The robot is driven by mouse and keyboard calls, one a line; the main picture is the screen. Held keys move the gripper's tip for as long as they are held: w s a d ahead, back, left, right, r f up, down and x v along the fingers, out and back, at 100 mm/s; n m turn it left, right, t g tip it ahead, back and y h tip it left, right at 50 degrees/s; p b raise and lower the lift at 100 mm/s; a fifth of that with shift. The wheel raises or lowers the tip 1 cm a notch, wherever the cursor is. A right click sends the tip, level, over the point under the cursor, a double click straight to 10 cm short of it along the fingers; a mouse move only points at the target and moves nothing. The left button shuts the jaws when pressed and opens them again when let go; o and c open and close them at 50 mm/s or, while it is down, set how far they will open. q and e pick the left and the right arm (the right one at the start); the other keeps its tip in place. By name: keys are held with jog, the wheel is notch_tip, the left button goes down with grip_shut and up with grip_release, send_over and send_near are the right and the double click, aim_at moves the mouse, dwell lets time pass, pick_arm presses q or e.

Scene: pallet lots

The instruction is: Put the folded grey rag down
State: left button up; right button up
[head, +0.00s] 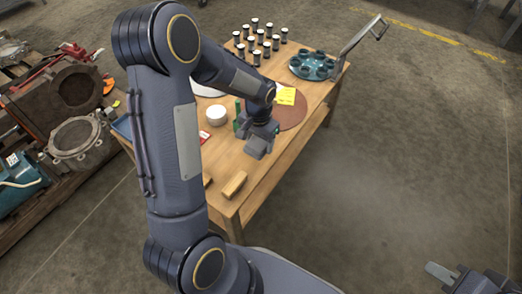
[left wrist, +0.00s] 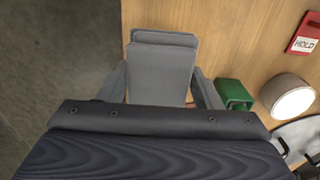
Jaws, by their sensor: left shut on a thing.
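The folded grey rag (left wrist: 162,72) is a flat, layered grey bundle between the two fingers of my left gripper (left wrist: 160,88). In the head view the rag (head: 257,150) hangs at the end of my left gripper (head: 262,132), over the wooden table (head: 262,172). My left gripper is shut on it. I cannot tell whether the rag touches the tabletop. My right gripper (head: 450,277) shows only partly at the bottom right corner, away from the table, and its jaw opening is unclear.
Near the rag are a green block (left wrist: 234,95), a white round thing (head: 216,115), a red HOLD card (left wrist: 303,33) and a tan block (head: 235,184). A brown disc (head: 292,110), a teal tray (head: 300,73) and several dark cylinders stand further back. Bare wood lies front right.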

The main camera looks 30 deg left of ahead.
aim_at(261, 148)
pick_arm(q)
jog(key=shift+w+f, duration=0.35)
jog(key=shift+f, duration=0.1)
jog(key=shift+w+f+b, duration=0.2)
jog(key=shift+f+b, duration=0.2)
jog(key=shift+f, duration=0.55)
jog(key=shift+w+f+b, duration=0.15)
jog(key=shift+f+b, duration=0.25)
jog(key=shift+f, duration=0.5)
jog(key=shift+f, duration=0.2)
jog(key=o, duration=0.9)
jog(key=shift+o, duration=0.2)
